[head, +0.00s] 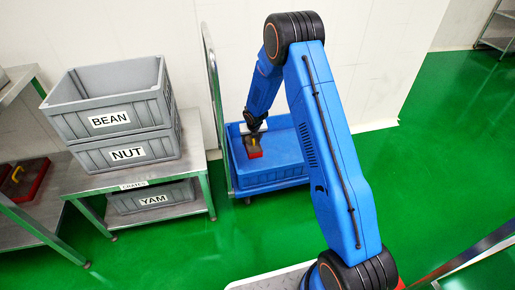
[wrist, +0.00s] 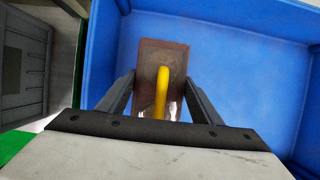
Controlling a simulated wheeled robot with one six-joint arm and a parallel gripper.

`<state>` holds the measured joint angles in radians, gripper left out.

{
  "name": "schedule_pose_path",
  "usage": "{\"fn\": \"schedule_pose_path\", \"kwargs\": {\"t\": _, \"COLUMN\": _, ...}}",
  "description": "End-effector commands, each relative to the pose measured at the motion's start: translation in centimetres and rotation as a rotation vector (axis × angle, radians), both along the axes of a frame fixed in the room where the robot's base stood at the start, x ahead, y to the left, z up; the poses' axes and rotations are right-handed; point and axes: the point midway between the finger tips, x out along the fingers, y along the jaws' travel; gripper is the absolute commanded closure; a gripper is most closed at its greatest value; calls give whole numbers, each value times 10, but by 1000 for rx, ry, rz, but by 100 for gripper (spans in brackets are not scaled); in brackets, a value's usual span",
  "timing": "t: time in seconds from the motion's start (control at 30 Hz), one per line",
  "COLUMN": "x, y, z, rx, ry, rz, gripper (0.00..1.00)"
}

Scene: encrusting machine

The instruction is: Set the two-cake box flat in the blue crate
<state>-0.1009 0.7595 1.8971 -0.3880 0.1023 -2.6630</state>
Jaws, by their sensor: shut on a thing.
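The two-cake box (head: 253,145) shows small in the head view, dark brown with a red end and a yellow part. In the wrist view the box (wrist: 150,53) is a brown rectangle with a curved yellow piece on it. My gripper (wrist: 160,82) has its fingers at either side of the box and is shut on it. The gripper (head: 255,133) is over the blue crate (head: 272,178), and the box is within the crate's walls. The box looks roughly level. I cannot tell whether its underside touches the crate floor.
The crate sits on a cart with an upright handle (head: 213,85) at its left. Left of it, grey crates marked BEAN (head: 109,120) and NUT (head: 127,153) are stacked on a metal table, with YAM (head: 152,200) below. Green floor (head: 440,150) is clear at the right.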

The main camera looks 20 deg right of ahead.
Motion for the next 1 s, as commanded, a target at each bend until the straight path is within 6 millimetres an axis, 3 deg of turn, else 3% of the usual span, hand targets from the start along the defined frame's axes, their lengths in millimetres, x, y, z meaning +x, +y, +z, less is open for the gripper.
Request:
{"fn": "schedule_pose_path", "kwargs": {"t": 0.7, "x": 0, "y": 0, "z": -42, "rx": -1, "ry": -1, "rz": 1, "gripper": 63}}
{"fn": "schedule_pose_path", "kwargs": {"t": 1.0, "x": 0, "y": 0, "z": -51, "rx": 0, "ry": -1, "rz": 0, "gripper": 63}}
